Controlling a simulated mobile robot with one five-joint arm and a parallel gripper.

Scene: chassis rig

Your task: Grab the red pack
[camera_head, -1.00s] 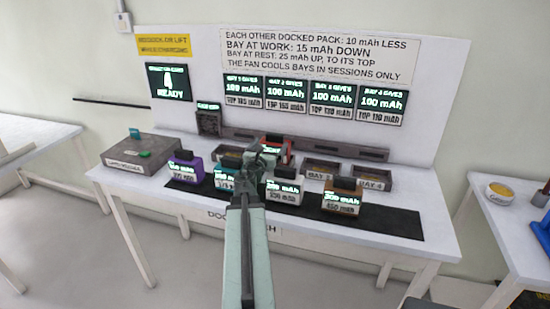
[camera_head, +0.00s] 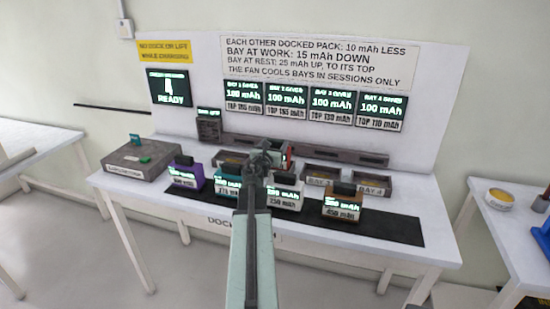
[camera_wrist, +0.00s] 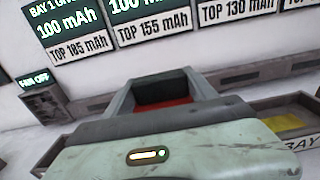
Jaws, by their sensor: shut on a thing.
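The red pack (camera_head: 289,153) is at the back of the bench, in the row of bays, mostly hidden behind my gripper and arm in the head view. A strip of its red surface (camera_wrist: 166,105) shows in the wrist view, beyond the pale green gripper housing.
A purple pack (camera_head: 186,177), a teal pack (camera_head: 228,183), a white pack (camera_head: 285,196) and a brown pack (camera_head: 342,206) stand on the black front strip. A grey box (camera_head: 140,160) is at left. A back panel with signs (camera_head: 320,62) rises behind.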

